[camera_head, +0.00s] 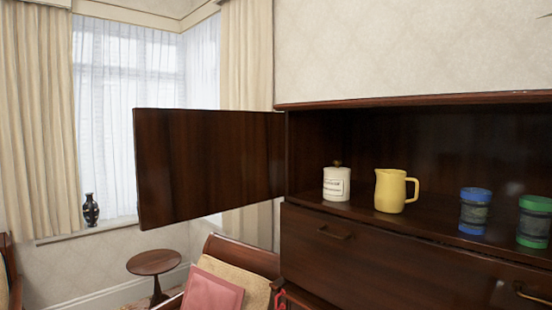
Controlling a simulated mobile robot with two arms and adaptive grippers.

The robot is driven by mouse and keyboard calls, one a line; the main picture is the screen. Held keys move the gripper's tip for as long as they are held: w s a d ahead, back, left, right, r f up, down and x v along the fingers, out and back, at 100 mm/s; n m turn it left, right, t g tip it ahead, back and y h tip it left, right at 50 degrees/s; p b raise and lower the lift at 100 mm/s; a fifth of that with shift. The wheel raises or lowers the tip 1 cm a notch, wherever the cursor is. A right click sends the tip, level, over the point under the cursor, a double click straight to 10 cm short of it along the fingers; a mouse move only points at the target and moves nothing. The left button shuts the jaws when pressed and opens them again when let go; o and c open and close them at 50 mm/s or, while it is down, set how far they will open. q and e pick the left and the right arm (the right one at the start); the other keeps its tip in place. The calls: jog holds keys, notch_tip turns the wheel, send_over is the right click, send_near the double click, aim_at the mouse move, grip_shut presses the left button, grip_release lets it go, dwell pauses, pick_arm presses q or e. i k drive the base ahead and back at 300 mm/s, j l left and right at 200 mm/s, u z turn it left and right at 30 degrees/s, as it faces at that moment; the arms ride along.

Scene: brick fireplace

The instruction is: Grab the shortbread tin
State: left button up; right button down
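No container can be surely told as the shortbread tin; the labels are too small to read. A white lidded canister (336,185) with dark lettering stands upright at the left of the open cabinet shelf (418,222). To the right on the same shelf stand a blue cylindrical container (474,212) with a dark band and a green one (534,222) with a similar band, near the right edge of the view. Neither of my grippers is in view.
A yellow jug (391,191) stands between the white canister and the blue container. The cabinet door (209,163) hangs open to the left. Closed drawers (365,257) lie below the shelf. A chair with a pink cushion (212,290) and a small round table (153,262) stand below left.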

aim_at(336, 186)
jog(key=i+j+z, duration=0.15)
jog(key=j+z, duration=0.25)
jog(key=i+j+z, duration=0.1)
jog(key=j+z, duration=1.05)
jog(key=j, duration=0.5)
jog(key=k+j+z, duration=0.15)
jog(key=j, duration=0.8)
jog(key=k+j+z, duration=0.1)
jog(key=j, duration=0.4)
jog(key=k+j+z, duration=0.1)
jog(key=j, duration=0.35)
jog(key=k+j, duration=0.2)
